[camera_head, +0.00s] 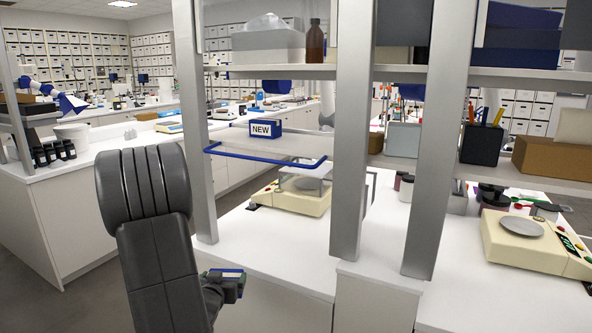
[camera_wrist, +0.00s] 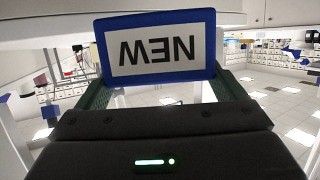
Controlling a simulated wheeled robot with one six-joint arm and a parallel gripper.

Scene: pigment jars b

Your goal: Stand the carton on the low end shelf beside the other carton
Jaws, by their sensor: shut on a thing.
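My gripper (camera_head: 230,284) is low in the head view, in front of the white bench. It is shut on a carton, whose blue and white top (camera_head: 225,271) just shows there. In the wrist view the held carton (camera_wrist: 160,48) is blue with a white NEW label, between the green fingers (camera_wrist: 160,86); that picture is upside down. The other carton (camera_head: 265,129), also blue with a NEW label, stands upright on the low end shelf (camera_head: 290,148). The held carton is apart from that shelf, lower and nearer to me.
A blue rail (camera_head: 262,159) runs along the shelf's front. A metal post (camera_head: 195,120) stands at the shelf's left and another post (camera_head: 352,130) at its right. A cream balance (camera_head: 292,197) sits on the bench under the shelf. Shelf room shows right of the standing carton.

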